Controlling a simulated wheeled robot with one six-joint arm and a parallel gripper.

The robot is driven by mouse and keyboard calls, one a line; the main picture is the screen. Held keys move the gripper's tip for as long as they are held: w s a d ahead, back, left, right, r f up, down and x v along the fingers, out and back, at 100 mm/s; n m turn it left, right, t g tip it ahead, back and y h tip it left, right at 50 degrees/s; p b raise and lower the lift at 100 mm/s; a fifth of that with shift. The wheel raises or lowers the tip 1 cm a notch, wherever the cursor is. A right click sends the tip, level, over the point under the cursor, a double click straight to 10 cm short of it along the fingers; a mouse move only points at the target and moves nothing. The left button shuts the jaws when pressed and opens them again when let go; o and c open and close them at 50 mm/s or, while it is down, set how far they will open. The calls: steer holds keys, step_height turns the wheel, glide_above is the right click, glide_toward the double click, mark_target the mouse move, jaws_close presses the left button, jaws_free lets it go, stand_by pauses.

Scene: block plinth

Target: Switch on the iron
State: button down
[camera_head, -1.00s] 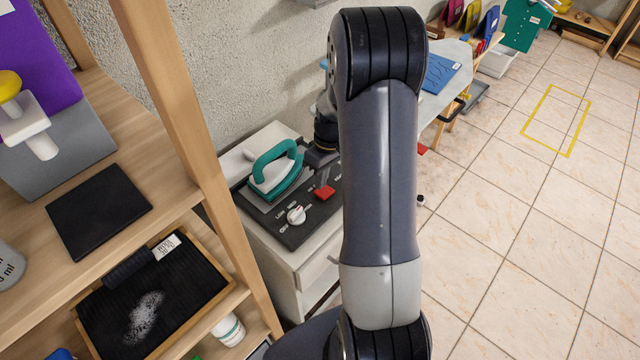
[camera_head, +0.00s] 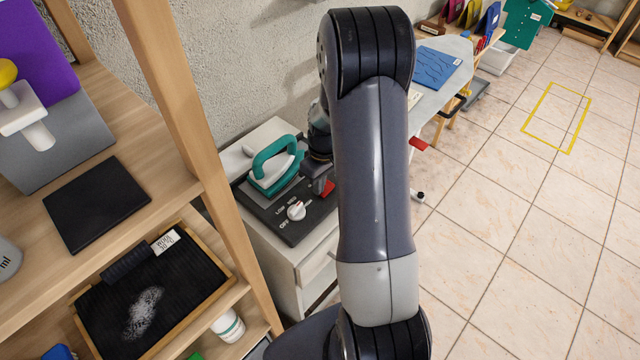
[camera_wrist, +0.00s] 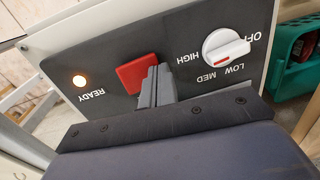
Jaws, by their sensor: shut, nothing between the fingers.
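The iron (camera_head: 275,168), teal-handled with a pale body, stands on a dark control panel (camera_head: 285,222) on a white cabinet. The panel carries a white dial (camera_head: 296,210), also in the wrist view (camera_wrist: 226,47), with OFF, LOW, MED and HIGH around it. A red square button (camera_wrist: 138,73) sits between the dial and an orange READY lamp (camera_wrist: 79,80), which glows. My gripper (camera_wrist: 154,82) is shut and empty, its fingertips at the button's edge and covering part of it. I cannot tell whether they press it. In the head view my arm hides part of the panel.
A wooden shelf (camera_head: 180,95) stands close on the left, its post near the cabinet. An ironing board (camera_head: 436,98) with a blue cloth (camera_head: 438,66) is behind my arm. The tiled floor (camera_head: 500,240) on the right is largely clear.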

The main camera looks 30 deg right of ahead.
steer(key=shift+w+d+r, duration=0.1)
steer(key=shift+d, duration=0.1)
steer(key=shift+w+d+r, duration=0.2)
steer(key=shift+w+d, duration=0.05)
steer(key=shift+d, duration=0.35)
steer(key=shift+r, duration=0.1)
steer(key=shift+a+r+p, duration=0.15)
steer(key=shift+r+p, duration=0.2)
steer(key=shift+p, duration=0.05)
step_height(320, 180, up, 13)
steer(key=s+a, duration=0.1)
steer(key=a, duration=0.1)
steer(key=shift+a+f, duration=0.1)
